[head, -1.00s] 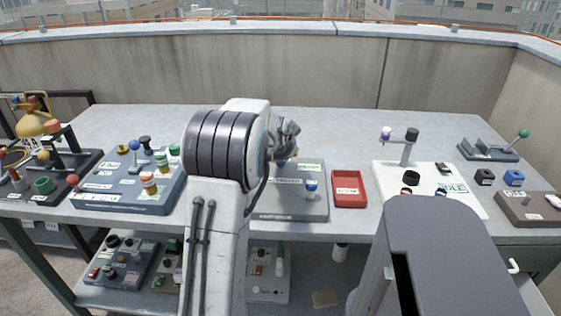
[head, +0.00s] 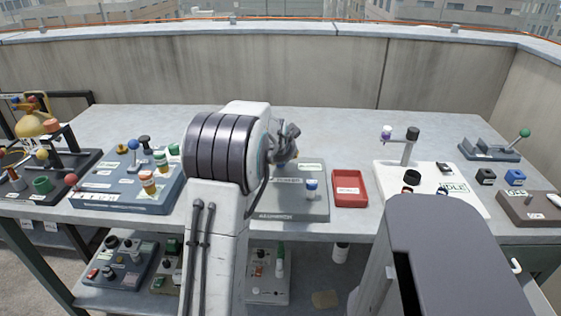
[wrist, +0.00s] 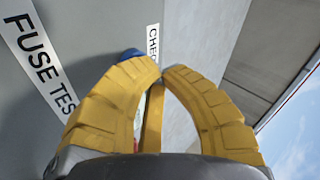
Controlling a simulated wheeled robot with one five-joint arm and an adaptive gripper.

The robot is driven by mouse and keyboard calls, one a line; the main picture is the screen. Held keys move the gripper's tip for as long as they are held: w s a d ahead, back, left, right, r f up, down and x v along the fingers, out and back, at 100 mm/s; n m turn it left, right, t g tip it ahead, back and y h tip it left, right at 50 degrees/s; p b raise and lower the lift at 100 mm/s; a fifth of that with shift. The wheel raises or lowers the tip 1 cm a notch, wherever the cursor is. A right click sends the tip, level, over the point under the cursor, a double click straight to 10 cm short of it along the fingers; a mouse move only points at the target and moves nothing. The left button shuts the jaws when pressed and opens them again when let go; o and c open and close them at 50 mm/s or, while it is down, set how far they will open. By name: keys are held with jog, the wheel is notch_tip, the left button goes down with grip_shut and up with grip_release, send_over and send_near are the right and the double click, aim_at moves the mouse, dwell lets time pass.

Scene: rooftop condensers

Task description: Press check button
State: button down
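The grey fuse-test panel (head: 318,207) stands on the table just right of my arm; its large FUSE TES label (wrist: 38,62) shows in the wrist view. A label reading CHEC (wrist: 153,45), cut off by my finger, is at the panel's edge. A blue button (wrist: 128,54) sits beside that label, mostly hidden behind my left finger. My gripper (wrist: 161,70) has its yellow fingertips together and nothing visible between them. The tips are very close to the blue button; contact cannot be told. In the head view my gripper (head: 284,146) is over the panel's far left part.
A blue-grey button box (head: 118,192) is at left. The table behind the panel is clear.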

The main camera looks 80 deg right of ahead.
dwell(0.6)
jog(key=shift+r+p, duration=0.65)
jog(key=shift+r, duration=0.3)
jog(key=shift+r, duration=0.1)
jog(key=shift+r+p, duration=1.75)
jog(key=shift+r, duration=0.65)
